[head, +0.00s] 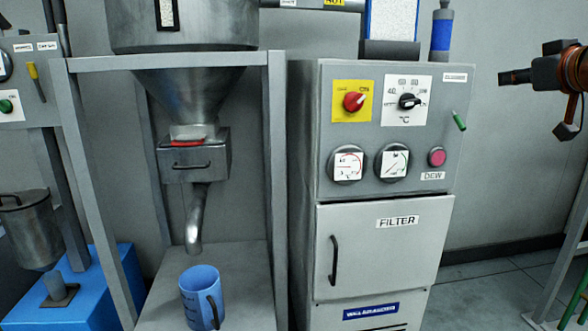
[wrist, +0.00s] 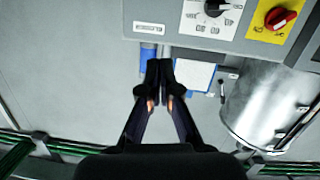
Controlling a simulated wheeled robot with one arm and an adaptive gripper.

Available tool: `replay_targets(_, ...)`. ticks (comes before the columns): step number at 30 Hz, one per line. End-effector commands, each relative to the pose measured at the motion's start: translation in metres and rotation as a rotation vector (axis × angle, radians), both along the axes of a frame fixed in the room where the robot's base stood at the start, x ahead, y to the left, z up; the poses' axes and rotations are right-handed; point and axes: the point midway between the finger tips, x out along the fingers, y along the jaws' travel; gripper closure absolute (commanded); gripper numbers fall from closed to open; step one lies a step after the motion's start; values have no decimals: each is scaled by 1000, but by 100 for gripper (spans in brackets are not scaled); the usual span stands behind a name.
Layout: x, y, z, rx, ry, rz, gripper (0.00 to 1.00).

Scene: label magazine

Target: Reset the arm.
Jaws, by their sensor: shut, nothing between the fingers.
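My gripper (head: 512,77) is in the upper right of the head view, level, with its fingertips pointing left. It hangs in free air to the right of the grey control cabinet (head: 305,130) and touches nothing. In the wrist view my gripper (wrist: 160,68) has its two fingers together, with nothing between them.
The cabinet carries a red knob (head: 354,101), a black dial (head: 407,101), a green lever (head: 459,121) and a FILTER door (head: 385,260). A steel hopper (head: 195,95) stands left, a blue jug (head: 200,290) below its spout. Floor right of the cabinet is clear.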

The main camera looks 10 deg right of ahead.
Motion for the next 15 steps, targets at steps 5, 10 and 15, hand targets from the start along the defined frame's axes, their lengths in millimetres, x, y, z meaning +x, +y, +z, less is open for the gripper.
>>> replay_targets(5,16,43,4,8,61,68,100)
replay_targets(10,31,99,2,16,146,148,100)
replay_targets(15,40,183,-12,36,308,254,100)
